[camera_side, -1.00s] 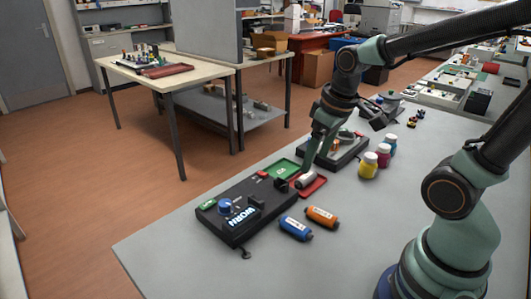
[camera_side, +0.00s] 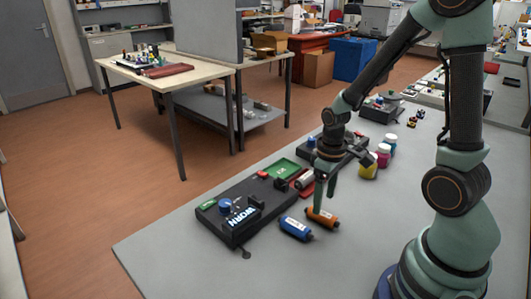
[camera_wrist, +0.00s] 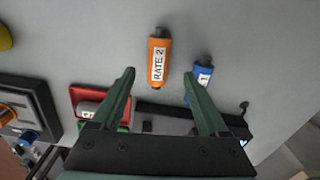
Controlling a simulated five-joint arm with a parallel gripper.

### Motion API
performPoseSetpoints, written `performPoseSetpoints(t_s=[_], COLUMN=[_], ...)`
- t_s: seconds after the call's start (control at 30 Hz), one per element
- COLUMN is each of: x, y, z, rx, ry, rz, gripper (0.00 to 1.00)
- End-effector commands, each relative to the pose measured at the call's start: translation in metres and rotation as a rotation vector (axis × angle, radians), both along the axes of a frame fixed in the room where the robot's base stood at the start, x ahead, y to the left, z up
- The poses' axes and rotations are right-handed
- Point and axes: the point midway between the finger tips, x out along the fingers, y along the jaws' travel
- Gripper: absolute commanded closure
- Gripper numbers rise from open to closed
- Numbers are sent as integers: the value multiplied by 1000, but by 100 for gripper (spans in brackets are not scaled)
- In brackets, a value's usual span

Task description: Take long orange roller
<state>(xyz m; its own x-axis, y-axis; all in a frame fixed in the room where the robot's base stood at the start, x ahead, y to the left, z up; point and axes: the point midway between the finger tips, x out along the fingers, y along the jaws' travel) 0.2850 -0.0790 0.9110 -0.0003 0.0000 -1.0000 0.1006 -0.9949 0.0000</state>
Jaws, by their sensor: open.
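The orange roller (camera_side: 322,217) lies on the grey table, and its white label reads "RATE 2" in the wrist view (camera_wrist: 159,60). My gripper (camera_side: 324,200) points down at it, with one finger partly covering it in the side view. In the wrist view my open fingers (camera_wrist: 160,72) stand to either side of the orange roller's line, with nothing between them gripped. Whether the fingers touch it cannot be told. A blue roller (camera_side: 296,228) lies beside it, also in the wrist view (camera_wrist: 203,72).
A black tester (camera_side: 238,213) marked "WORN" stands left of the rollers. A green tray (camera_side: 283,168) and a red tray (camera_wrist: 100,92) holding a grey roller (camera_wrist: 88,108) lie behind. The table's front is clear.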

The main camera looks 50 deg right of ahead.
Motion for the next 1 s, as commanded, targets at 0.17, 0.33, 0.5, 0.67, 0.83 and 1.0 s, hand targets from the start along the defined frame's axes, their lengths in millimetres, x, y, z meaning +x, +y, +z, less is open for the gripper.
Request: performPoseSetpoints(t_s=[0.17,0.33,0.5,0.67,0.83,1.0], x=[0,-2,-1,0,0,0], y=[0,-2,-3,-3,-3,-3], z=[-8,-29,-47,-54,-55,-55], rx=[1,1,1,0,0,0], ry=[2,6,3,0,-1,-1], rz=[0,-1,0,0,0,0], gripper=[22,22,22,22,22,61])
